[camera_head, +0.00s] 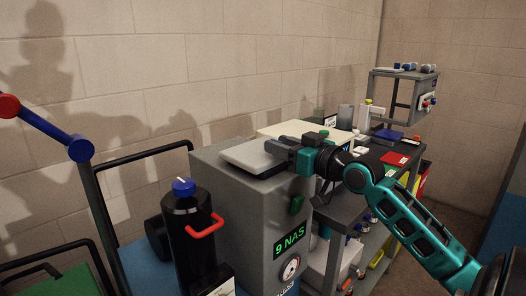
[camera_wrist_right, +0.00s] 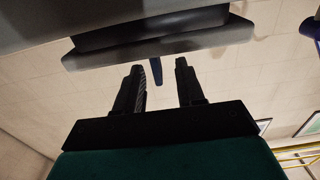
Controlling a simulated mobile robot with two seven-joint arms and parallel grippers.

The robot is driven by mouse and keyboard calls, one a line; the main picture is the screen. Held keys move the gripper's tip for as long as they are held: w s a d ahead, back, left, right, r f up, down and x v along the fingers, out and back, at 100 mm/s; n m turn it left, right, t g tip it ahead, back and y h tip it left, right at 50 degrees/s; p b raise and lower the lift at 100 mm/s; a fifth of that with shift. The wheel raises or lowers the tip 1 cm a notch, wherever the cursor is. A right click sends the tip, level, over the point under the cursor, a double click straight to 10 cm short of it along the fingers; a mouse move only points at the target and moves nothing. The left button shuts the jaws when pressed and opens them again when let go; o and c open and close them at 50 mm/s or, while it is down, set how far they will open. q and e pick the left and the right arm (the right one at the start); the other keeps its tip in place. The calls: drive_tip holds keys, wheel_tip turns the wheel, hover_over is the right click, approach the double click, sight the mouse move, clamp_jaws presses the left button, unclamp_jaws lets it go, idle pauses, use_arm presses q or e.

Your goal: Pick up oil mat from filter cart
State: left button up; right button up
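The filter cart (camera_head: 232,200) is a grey cabinet with a green "9 NAS" display, a gauge and a black cylinder at its front left. A flat light grey slab, which looks like the oil mat (camera_head: 252,157), lies on its top. My right gripper (camera_head: 275,147) is at the right edge of the slab. In the right wrist view my right gripper (camera_wrist_right: 160,66) has its two dark fingers apart, and a grey slab edge (camera_wrist_right: 160,52), likely the mat, lies just past the tips. Whether the fingers touch it is unclear. My left gripper is not in view.
A grey shelf table (camera_head: 340,207) beside the cart holds boxes, a blue tray (camera_head: 388,135) and a red item (camera_head: 396,158). A bench with a raised stand (camera_head: 402,98) is farther back. A black cylinder (camera_head: 190,235) with a red handle stands at the cart's front. A wall runs behind.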

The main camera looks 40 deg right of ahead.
drive_tip(key=shift+w+f, duration=0.1)
drive_tip(key=shift+w, duration=1.7)
drive_tip(key=shift+a, duration=0.1)
clamp_jaws()
